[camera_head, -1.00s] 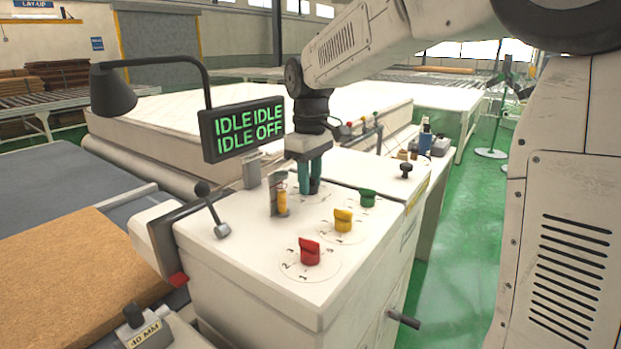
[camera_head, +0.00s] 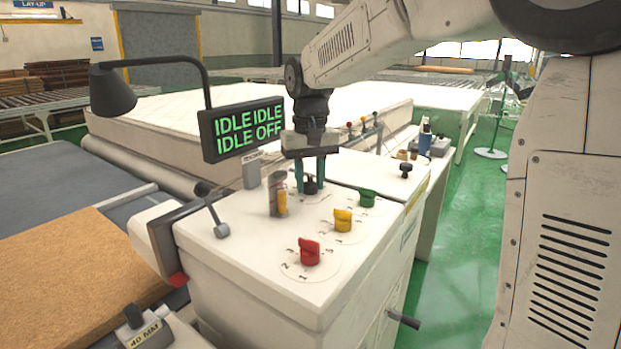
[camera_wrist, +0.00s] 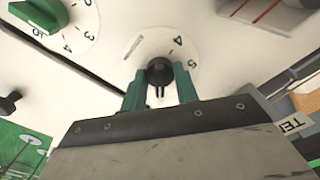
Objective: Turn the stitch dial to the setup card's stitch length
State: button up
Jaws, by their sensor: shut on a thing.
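A black dial knob (camera_head: 311,187) stands on a pale disc on top of the white machine cabinet (camera_head: 240,275). In the wrist view the same black knob (camera_wrist: 159,68) sits on its numbered disc (camera_wrist: 150,42), with 4 and 5 readable at the right. My gripper (camera_head: 312,191) points down over it, its green fingers on either side of the knob and shut on it. The fingers (camera_wrist: 159,76) also show in the wrist view. The knob's pointer and exact setting are hard to make out. I cannot identify a readable setup card.
Green (camera_head: 367,197), yellow (camera_head: 343,220) and red (camera_head: 310,251) dials stand nearby. A small cylinder with a yellow band (camera_head: 278,194) and a lever (camera_head: 221,228) are left of my gripper. A display (camera_head: 243,129) reads IDLE IDLE, IDLE OFF, close to my wrist.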

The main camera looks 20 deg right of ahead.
aim_at(310, 177)
jog(key=shift+r, duration=0.1)
dwell(0.3)
jog(key=o, duration=1)
notch_tip(310, 177, up, 8)
jog(key=shift+f, duration=0.15)
